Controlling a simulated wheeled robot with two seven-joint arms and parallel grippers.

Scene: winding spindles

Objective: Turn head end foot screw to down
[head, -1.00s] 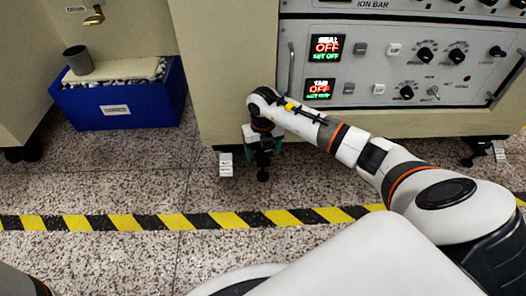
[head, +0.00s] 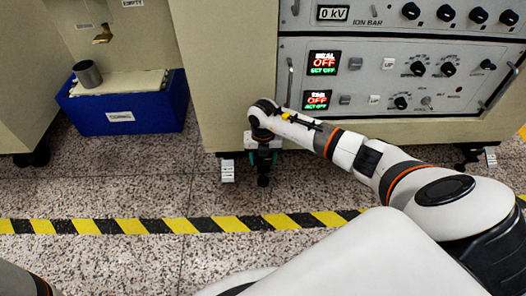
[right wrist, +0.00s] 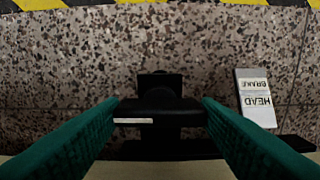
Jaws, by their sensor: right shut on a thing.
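The head end foot screw (right wrist: 160,118) is a black part with a short white mark on its face, under the machine's edge in the right wrist view. Its dark lower end (head: 263,180) shows in the head view below my right gripper (head: 264,158). My right gripper's two green fingers (right wrist: 160,112) are on either side of the screw and shut on it. The gripper points down at the cabinet's lower front edge and hides most of the screw in the head view. My left gripper is in neither view.
A control panel (head: 400,75) is above. A blue bin (head: 125,112) stands left. Striped floor tape (head: 200,225) crosses open speckled floor.

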